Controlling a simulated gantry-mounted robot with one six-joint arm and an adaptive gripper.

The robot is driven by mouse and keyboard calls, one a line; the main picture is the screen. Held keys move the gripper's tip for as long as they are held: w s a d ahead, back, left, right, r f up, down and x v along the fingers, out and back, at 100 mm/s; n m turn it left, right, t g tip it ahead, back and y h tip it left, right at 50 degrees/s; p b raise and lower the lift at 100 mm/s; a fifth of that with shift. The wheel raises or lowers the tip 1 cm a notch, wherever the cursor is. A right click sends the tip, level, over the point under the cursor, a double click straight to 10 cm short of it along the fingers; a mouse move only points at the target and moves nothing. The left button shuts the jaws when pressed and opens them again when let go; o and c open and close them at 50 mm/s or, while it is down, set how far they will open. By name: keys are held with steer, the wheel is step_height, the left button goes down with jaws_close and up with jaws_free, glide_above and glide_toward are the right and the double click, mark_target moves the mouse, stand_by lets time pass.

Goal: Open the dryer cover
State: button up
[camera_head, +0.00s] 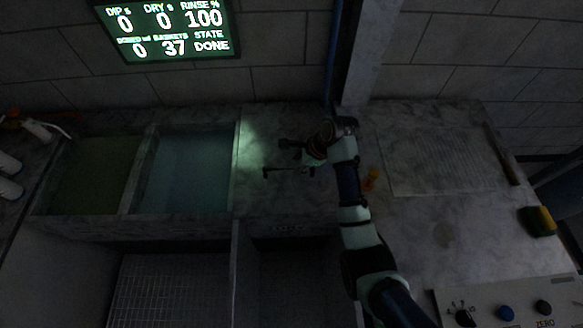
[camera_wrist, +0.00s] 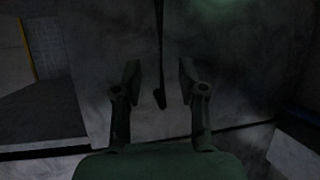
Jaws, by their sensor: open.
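The dryer cover (camera_head: 262,203) is a grey marbled panel, lying flat and closed beside the blue bath in the head view. A dark bar handle (camera_head: 288,170) stands on it. In the wrist view the cover (camera_wrist: 90,70) fills the middle, and the thin dark handle (camera_wrist: 159,45) runs lengthwise between my fingers, ending just past them. My gripper (camera_head: 289,147) is over the cover, close to the handle in the head view. In the wrist view my gripper (camera_wrist: 159,82) is open, with a gap on each side of the handle. Its height above the cover is hard to judge.
A greenish bath (camera_head: 92,178) and a blue bath (camera_head: 188,172) lie left of the cover. A blue vertical pipe (camera_head: 333,50) and a pillar (camera_head: 366,50) rise behind.

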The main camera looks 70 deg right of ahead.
mark_target(292, 168)
steer(key=shift+b+x, duration=0.4)
steer(key=shift+x, duration=1.15)
steer(key=shift+c, duration=0.3)
jaws_close()
